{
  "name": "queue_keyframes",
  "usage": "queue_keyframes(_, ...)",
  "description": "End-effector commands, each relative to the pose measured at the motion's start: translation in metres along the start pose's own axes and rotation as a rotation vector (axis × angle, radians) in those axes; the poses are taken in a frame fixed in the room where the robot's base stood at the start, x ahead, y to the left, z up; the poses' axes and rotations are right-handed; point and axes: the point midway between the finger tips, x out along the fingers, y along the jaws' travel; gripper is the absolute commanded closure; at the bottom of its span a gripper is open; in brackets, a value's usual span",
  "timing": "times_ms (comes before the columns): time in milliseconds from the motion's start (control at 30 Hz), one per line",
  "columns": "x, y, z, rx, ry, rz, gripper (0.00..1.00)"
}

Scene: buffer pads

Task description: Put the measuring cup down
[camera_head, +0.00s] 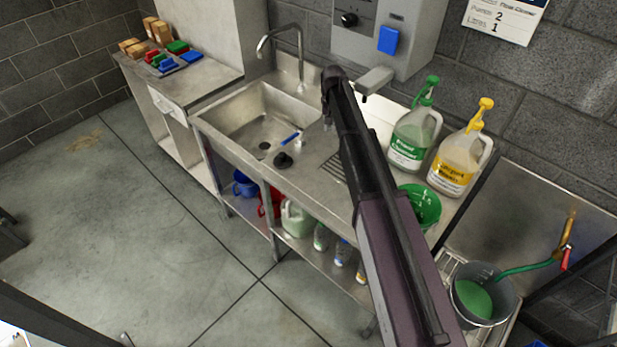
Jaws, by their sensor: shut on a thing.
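A green cup-like container (426,207) with pale markings, which looks like the measuring cup, is on or just above the right part of the steel counter (340,200). Its left side is hidden behind my arm. I cannot tell whether it rests on the counter or is held. My arm crosses the middle of the view from the bottom right up to the sink's back edge. My gripper and its fingers do not show.
Two pump jugs, green-labelled (414,138) and yellow-labelled (460,150), stand behind the cup. The sink (258,128) holds a blue-handled tool (290,137). A bucket (484,297) of green liquid stands at the lower right. Several bottles fill the shelf below.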

Motion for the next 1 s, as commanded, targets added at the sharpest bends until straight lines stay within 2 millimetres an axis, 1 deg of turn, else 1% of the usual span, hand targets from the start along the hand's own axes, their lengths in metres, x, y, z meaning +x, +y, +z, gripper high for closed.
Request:
queue_keyframes(367,0.000,-0.003,0.001,-0.003,0.000,0.000,1.00)
queue_keyframes(467,0.002,-0.005,0.004,-0.004,0.000,0.000,1.00)
queue_keyframes(567,0.008,-0.012,0.012,-0.004,0.001,0.000,1.00)
queue_keyframes(667,0.017,-0.025,0.027,-0.007,0.002,0.000,1.00)
queue_keyframes(767,0.030,-0.042,0.048,-0.009,0.004,0.000,1.00)
queue_keyframes(867,0.045,-0.063,0.076,-0.012,0.006,0.000,1.00)
queue_keyframes(967,0.062,-0.086,0.108,-0.015,0.009,-0.001,1.00)
queue_keyframes(1000,0.069,-0.094,0.121,-0.015,0.010,-0.001,1.00)
